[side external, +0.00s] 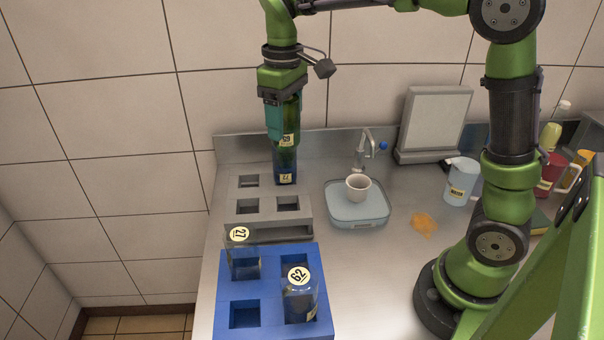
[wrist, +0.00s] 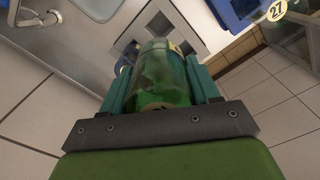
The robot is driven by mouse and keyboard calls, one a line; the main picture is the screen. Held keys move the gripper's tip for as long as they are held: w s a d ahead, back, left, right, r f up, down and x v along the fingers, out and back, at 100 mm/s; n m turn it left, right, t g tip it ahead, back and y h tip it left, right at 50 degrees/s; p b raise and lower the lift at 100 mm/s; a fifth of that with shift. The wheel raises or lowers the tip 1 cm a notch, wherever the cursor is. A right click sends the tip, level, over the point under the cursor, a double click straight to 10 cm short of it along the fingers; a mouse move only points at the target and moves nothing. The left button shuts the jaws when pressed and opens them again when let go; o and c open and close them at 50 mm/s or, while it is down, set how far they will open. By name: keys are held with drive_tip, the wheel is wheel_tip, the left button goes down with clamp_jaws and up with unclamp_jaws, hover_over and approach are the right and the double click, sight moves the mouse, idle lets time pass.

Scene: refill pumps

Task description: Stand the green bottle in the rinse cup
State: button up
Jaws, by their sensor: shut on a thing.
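My gripper (side external: 284,122) points down over the back of the grey rack (side external: 245,219), shut on the green bottle (side external: 291,108). The bottle is upright, with a pale label reading 69. In the wrist view the green bottle (wrist: 160,75) sits between my teal fingers (wrist: 160,95). A blue bottle (side external: 285,165) labelled 77 stands in the rack's back right, directly below the green bottle in the side view; whether they touch is unclear.
A blue rack (side external: 268,313) in front holds clear bottles labelled 27 (side external: 243,260) and 62 (side external: 299,296). A grey panel (side external: 433,121), jug (side external: 460,182) and orange cloth (side external: 424,224) lie rightward. Bare counter is in front of the base.

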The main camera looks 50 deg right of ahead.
drive_tip(key=s+d+f+m, duration=0.2)
drive_tip(key=s+d, duration=0.5)
drive_tip(key=d, duration=0.6)
drive_tip(key=shift+s+d+f+n, duration=0.25)
drive_tip(key=shift+s+f+n, duration=0.15)
drive_tip(key=shift+f, duration=0.4)
drive_tip(key=shift+s+d+f+n, duration=0.25)
drive_tip(key=shift+s+f, duration=0.2)
drive_tip(key=shift+f, duration=0.4)
drive_tip(key=shift+s+d+f+n, duration=0.25)
drive_tip(key=shift+s+f+n, duration=0.15)
drive_tip(key=shift+f, duration=0.4)
drive_tip(key=shift+f, duration=0.1)
drive_tip(key=shift+f, duration=1.3)
drive_tip(key=shift+f, duration=0.8)
